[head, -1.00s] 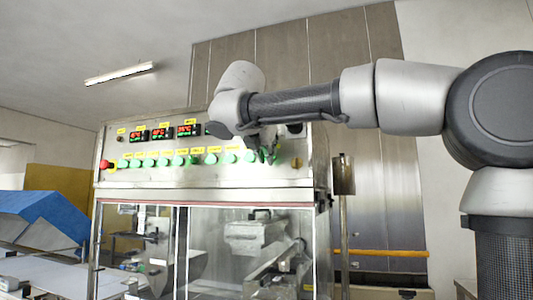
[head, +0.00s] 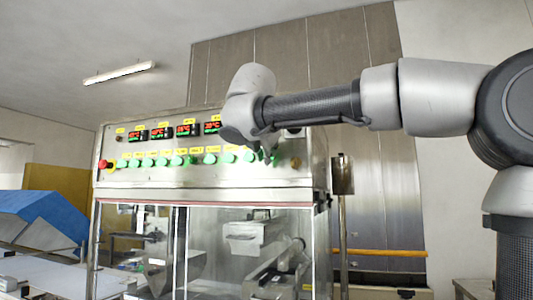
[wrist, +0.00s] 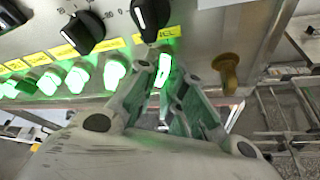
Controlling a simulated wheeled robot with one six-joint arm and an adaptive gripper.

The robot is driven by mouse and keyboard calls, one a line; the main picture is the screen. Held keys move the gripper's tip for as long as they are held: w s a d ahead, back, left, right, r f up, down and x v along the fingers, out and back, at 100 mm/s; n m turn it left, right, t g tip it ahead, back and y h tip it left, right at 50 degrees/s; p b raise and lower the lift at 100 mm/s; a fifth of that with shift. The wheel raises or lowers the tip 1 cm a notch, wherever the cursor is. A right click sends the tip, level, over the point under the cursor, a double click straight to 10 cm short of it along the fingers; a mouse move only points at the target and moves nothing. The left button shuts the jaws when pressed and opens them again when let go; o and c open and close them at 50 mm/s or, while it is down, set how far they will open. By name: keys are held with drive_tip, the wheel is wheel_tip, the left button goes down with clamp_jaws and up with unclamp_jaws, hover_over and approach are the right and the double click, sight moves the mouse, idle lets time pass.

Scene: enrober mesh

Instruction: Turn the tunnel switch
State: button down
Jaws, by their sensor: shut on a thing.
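The control panel (head: 150,178) carries a row of green-lit switches (head: 177,160) along its lower half. My gripper (head: 266,155) is at the right end of this row in the head view. In the wrist view my gripper (wrist: 165,85) is shut on the rightmost lit switch (wrist: 164,68), with a finger on either side of it. A yellow label (wrist: 160,33) sits just above this switch, partly covered by a black knob, so I cannot read it whole. The fingers hide part of the switch, and its exact angle is hard to tell.
Black dial knobs (wrist: 84,32) stick out just above the row in the wrist view. A brass-coloured lock (wrist: 227,68) is right of my fingers. A red emergency button (head: 103,164) is at the panel's left end. Glass doors (head: 240,250) lie below the panel.

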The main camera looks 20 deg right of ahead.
drive_tip(key=c, duration=1.5)
unclamp_jaws()
drive_tip(key=v, duration=1.2)
